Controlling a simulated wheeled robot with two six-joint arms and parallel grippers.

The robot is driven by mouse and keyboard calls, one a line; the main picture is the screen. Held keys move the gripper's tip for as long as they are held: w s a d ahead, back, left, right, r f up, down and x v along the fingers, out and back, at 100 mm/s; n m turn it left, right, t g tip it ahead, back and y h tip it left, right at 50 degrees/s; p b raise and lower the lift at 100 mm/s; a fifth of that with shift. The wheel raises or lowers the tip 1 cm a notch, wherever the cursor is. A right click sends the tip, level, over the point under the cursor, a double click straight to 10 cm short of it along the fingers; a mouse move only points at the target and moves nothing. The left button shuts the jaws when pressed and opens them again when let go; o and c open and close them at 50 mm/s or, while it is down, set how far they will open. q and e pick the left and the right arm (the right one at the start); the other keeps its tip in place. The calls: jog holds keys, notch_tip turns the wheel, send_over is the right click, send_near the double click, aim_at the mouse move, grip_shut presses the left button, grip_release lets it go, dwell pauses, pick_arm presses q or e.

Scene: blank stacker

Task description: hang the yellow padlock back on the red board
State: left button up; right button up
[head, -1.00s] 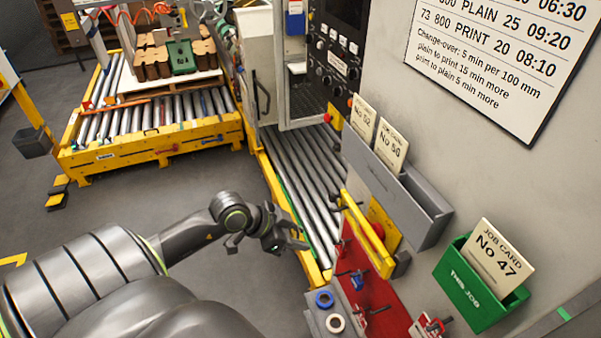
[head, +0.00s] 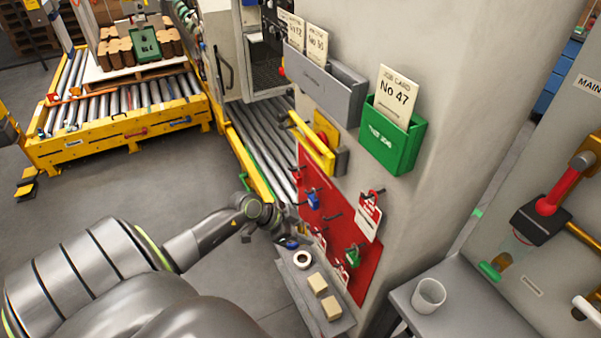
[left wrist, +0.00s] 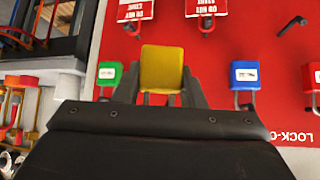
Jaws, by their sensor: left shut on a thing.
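My left gripper (head: 284,226) is beside the board's lower left part in the head view. In the left wrist view my left gripper (left wrist: 160,92) is shut on the yellow padlock (left wrist: 162,68), with the red board (left wrist: 265,115) behind it. A green padlock (left wrist: 109,72) and a blue padlock (left wrist: 245,75) show on either side of it. A black hook (left wrist: 291,26) looks bare. I cannot make out the yellow padlock in the head view. My right gripper is not in view.
A green card holder (head: 393,143) and a grey holder (head: 325,82) are above the board. A grey table with a cup (head: 428,296) stands right.

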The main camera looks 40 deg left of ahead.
pick_arm(q)
jog(key=shift+w+d+f+b, duration=0.15)
jog(key=shift+w+d+b, duration=0.1)
jog(key=shift+w+b, duration=0.25)
jog(key=w+d+b, duration=0.1)
jog(key=w+b, duration=0.1)
jog(key=w+d+b, duration=0.1)
jog(key=w+b, duration=0.2)
jog(key=w, duration=0.1)
jog(key=shift+w+d+f+b, duration=0.15)
jog(key=shift+d+f+b, duration=0.1)
jog(key=shift+d+b, duration=0.15)
jog(key=shift+w+d+f, duration=0.15)
jog(key=shift+w+f, duration=0.1)
jog(key=shift+w, duration=0.1)
jog(key=shift+p, duration=0.3)
jog(key=shift+f, duration=0.15)
jog(key=shift+f, duration=0.1)
